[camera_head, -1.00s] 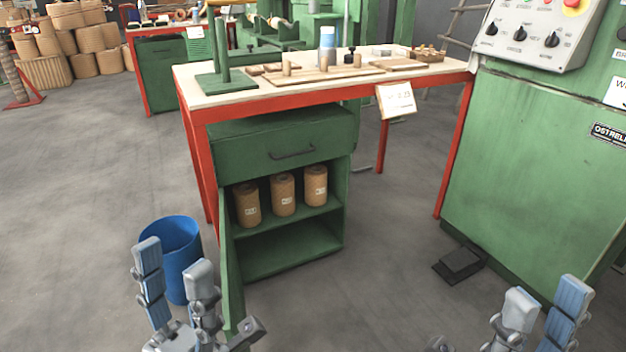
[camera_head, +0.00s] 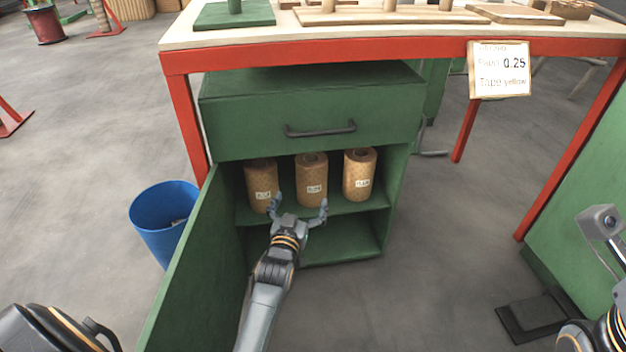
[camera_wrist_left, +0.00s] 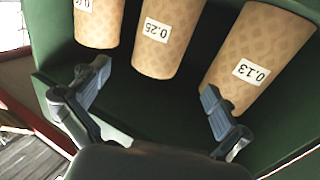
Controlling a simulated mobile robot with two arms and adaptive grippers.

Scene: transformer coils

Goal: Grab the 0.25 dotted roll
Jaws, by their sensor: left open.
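Three brown patterned paper rolls stand upright on the upper shelf of the green cabinet (camera_head: 225,115). The middle roll (camera_head: 311,168) is labelled 0.25 in the left wrist view (camera_wrist_left: 166,50). The right roll (camera_head: 360,160) reads 0.13 in the left wrist view (camera_wrist_left: 262,45). The left roll's (camera_head: 262,172) label is cut off in the left wrist view (camera_wrist_left: 98,28). My left gripper (camera_head: 298,205) is open and empty in front of the middle roll, its spread fingers either side of it but short of it; it also shows in the left wrist view (camera_wrist_left: 148,88). My right gripper's fingers are out of view.
The cabinet's open door (camera_head: 185,275) stands left of my left arm. A blue bin (camera_head: 150,225) is beyond it. The red-edged table (camera_head: 340,50) spans above, with a paper sign (camera_head: 500,70) reading 0.25. A black pedal (camera_head: 535,320) lies on the floor at right.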

